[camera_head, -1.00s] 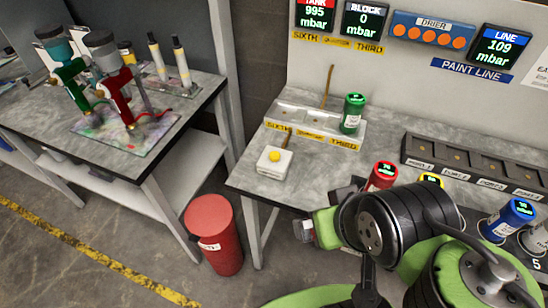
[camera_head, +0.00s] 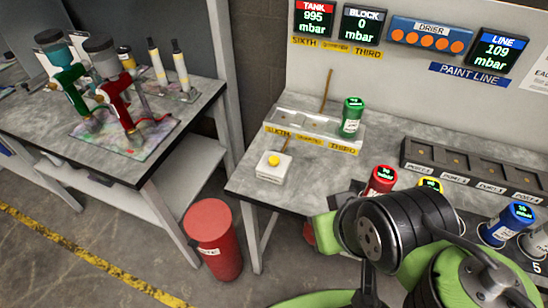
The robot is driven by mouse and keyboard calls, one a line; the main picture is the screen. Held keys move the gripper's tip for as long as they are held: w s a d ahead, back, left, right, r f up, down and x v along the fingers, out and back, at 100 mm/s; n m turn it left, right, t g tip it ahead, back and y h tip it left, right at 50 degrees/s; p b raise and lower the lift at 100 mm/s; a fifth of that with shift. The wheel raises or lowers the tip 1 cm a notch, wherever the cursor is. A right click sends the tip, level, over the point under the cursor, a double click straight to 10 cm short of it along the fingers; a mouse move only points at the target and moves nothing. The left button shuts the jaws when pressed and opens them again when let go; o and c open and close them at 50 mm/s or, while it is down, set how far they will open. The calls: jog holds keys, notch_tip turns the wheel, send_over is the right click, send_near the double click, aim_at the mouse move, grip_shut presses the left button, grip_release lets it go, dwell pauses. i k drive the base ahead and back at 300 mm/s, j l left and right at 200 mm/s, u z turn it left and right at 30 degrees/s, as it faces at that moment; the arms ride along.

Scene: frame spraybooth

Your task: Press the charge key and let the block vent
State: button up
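The charge key looks to be the yellow button (camera_head: 274,160) on a small white box (camera_head: 270,173) at the bench's front left. The block (camera_head: 290,123) is the pale strip behind it, labelled SIXTH and THIRD, with a green canister (camera_head: 352,117) standing at its THIRD end. My arm is at the lower right, in front of the bench edge and apart from the button. My gripper's fingers are hidden behind my wrist.
Red (camera_head: 381,180), yellow (camera_head: 430,185) and blue (camera_head: 508,222) canisters stand on the bench near my arm. A dark rack (camera_head: 472,170) lies behind them. A red bin (camera_head: 213,238) stands on the floor left of the bench. The bench around the button is clear.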

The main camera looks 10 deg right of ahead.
aim_at(274, 160)
jog(key=i+j, duration=0.1)
jog(key=j, duration=0.25)
jog(key=i+j, duration=0.1)
jog(key=j, duration=0.25)
jog(key=i+j, duration=0.15)
jog(key=j, duration=0.2)
jog(key=i+j, duration=0.1)
jog(key=j, duration=0.2)
